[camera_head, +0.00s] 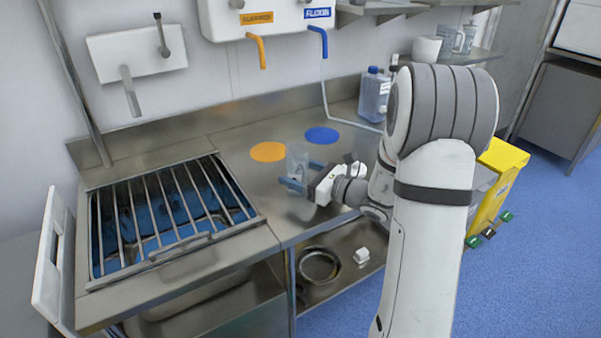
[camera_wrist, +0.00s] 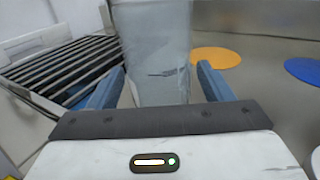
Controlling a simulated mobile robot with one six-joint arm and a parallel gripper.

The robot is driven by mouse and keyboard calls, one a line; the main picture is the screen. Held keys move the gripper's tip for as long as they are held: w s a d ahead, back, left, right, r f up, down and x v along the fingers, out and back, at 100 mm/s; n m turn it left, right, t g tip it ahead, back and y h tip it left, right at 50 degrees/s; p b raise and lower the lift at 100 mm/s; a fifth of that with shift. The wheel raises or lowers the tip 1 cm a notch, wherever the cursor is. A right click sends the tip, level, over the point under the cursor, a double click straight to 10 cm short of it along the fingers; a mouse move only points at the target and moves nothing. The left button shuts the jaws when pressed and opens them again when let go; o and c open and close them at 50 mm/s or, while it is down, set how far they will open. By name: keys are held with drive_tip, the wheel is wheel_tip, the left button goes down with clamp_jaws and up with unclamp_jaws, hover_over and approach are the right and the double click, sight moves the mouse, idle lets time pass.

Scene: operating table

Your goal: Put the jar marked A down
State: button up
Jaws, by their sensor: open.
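A clear, greyish jar (camera_head: 297,158) stands upright on the steel counter (camera_head: 235,150), just in front of the orange disc. My gripper (camera_head: 302,178) is at the jar's lower part, with its blue fingers on either side of it. In the wrist view the jar (camera_wrist: 155,50) rises between the two open fingers (camera_wrist: 160,90), with a gap beside each finger. No letter A can be read on the jar; faint dark marks show on its side. Its base is partly hidden by my gripper.
An orange disc (camera_head: 268,152) and a blue disc (camera_head: 322,135) lie on the counter behind the jar. A barred sink (camera_head: 165,215) is at left. A bluish jug (camera_head: 374,97) stands at the back right. A yellow bin (camera_head: 500,175) is right of the counter.

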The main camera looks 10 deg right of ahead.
drive_tip(key=v, duration=1.1)
drive_tip(key=shift+s+d+r, duration=0.1)
drive_tip(key=shift+s+d, duration=0.1)
drive_tip(key=s+a+f+n+g+h, duration=0.2)
drive_tip(key=s+a+n+g+h, duration=0.1)
drive_tip(key=s+a+n+g, duration=1)
drive_tip(key=s+d+r+n+t+h, duration=0.1)
drive_tip(key=s+d+n+t+h, duration=0.1)
drive_tip(key=s+d+n+h, duration=0.3)
drive_tip(key=shift+s+r+n+h, duration=0.35)
drive_tip(key=shift+s+n+h, duration=0.5)
drive_tip(key=shift+n+h, duration=2.6)
drive_tip(key=shift+n+y, duration=1.05)
